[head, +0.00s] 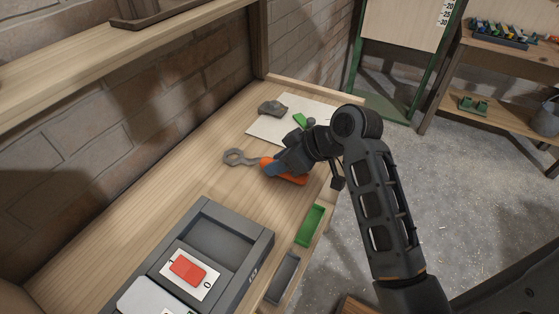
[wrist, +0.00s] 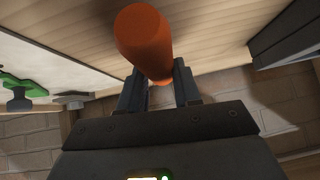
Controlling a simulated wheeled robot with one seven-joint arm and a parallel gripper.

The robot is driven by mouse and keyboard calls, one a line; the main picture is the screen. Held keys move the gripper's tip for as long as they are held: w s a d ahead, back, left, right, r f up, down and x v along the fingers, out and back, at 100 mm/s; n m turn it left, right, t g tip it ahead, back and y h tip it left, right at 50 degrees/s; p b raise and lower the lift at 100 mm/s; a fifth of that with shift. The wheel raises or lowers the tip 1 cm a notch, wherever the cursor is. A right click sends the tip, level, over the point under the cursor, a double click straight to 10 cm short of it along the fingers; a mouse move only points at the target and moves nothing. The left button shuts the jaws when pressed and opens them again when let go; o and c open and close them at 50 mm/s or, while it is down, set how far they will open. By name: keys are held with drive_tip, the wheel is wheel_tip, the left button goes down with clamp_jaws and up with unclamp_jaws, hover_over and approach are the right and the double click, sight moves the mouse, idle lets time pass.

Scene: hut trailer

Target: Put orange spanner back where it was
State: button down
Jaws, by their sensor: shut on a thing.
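The orange spanner (head: 292,178) has an orange handle and a grey ring head (head: 236,157) that points left in the head view. My gripper (head: 272,167) is shut on its handle, over the wooden workbench (head: 185,160). In the wrist view the orange handle (wrist: 146,38) stands out between the two fingers of my gripper (wrist: 158,88). I cannot tell whether the spanner touches the bench top. Part of the handle is hidden behind my gripper.
A white sheet (head: 262,126) with a grey object (head: 272,107) and a green piece (head: 300,120) lies beyond the spanner. A dark grey tray (head: 262,246), a green bin (head: 310,226) and a grey bin (head: 283,278) are nearer. A brick wall (head: 100,110) backs the bench.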

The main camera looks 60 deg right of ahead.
drive_tip(key=shift+f, duration=0.15)
drive_tip(key=c, duration=0.8)
unclamp_jaws()
drive_tip(key=v, duration=1.2)
drive_tip(key=a+f, duration=0.2)
drive_tip(key=a+f+m+h, duration=0.1)
drive_tip(key=a, duration=0.1)
drive_tip(key=a+f+m, duration=0.1)
drive_tip(key=a+f, duration=0.1)
drive_tip(key=shift+w+a+f+t, duration=0.3)
drive_tip(key=shift+a+t, duration=0.1)
drive_tip(key=s+a+f+t+h, duration=0.1)
drive_tip(key=s+a+t+h, duration=0.15)
drive_tip(key=s+a, duration=0.65)
drive_tip(key=s+a+r+t, duration=0.1)
drive_tip(key=s+r, duration=0.1)
drive_tip(key=s+a+r+n+t+y, duration=0.1)
drive_tip(key=s+r, duration=0.1)
drive_tip(key=s+a+r+n+t+y, duration=0.1)
drive_tip(key=s+a+r, duration=0.1)
drive_tip(key=s, duration=0.1)
drive_tip(key=shift+y, duration=0.25)
